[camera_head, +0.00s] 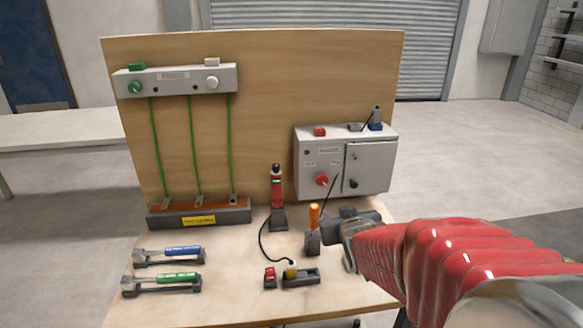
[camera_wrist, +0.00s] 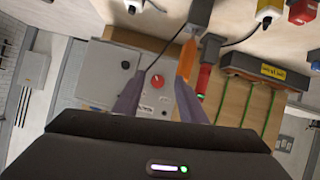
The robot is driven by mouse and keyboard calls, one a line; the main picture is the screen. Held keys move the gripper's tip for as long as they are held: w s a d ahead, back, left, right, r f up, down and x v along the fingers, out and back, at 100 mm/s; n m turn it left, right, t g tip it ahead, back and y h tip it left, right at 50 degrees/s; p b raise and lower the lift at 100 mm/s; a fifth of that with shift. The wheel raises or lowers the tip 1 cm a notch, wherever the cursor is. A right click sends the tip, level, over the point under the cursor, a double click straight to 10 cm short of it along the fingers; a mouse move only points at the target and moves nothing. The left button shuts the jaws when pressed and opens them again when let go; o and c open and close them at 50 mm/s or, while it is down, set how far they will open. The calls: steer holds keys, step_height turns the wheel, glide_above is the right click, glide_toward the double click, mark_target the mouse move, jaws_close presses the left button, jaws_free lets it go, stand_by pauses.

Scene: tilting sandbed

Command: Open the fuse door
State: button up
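The grey fuse box (camera_head: 320,178) stands at the back right of the bench, against the wooden board. Its fuse door (camera_head: 374,163) fills the right part of the front, looks shut, and has a dark handle (camera_head: 353,184) low on its left side. In the wrist view the box (camera_wrist: 105,58) appears turned over, with its red knob (camera_wrist: 157,81) between my fingers. My gripper (camera_head: 340,226) is in front of and below the box, apart from the door. It also shows in the wrist view (camera_wrist: 162,88), with its fingers spread and nothing visibly held.
An orange-handled tool (camera_head: 313,216) stands in a dark holder just left of my gripper. A red and black device (camera_head: 277,188) stands further left. A red switch (camera_head: 270,278) and a yellow-topped plug (camera_head: 291,269) sit in front. Blue (camera_head: 183,251) and green-handled (camera_head: 178,277) tools lie at the left.

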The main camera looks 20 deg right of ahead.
steer(key=d+f+t, duration=0.4)
steer(key=d+t, duration=0.1)
steer(key=d, duration=0.6)
steer(key=shift+m+t, duration=0.3)
steer(key=shift+m, duration=0.1)
steer(key=shift+w, duration=0.1)
